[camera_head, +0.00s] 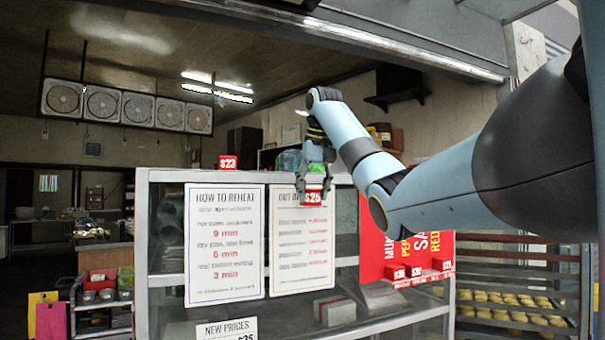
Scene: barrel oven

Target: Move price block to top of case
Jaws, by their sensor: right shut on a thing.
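A red price block reading $25 (314,197) is in my right gripper (316,178), at the front top edge of the glass case (170,176). The gripper points down and is shut on the block. Part of the block is hidden by the fingers. I cannot tell whether the block touches the case. Another red price block, reading $23 (227,162), stands on top of the case to the left. My left gripper is not in view.
Two paper signs (224,240) hang on the case front. Several small red price blocks (417,271) sit at the right, by a red sign (376,240). Racks of buns (500,312) stand at the right. The case top left of my gripper looks mostly clear.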

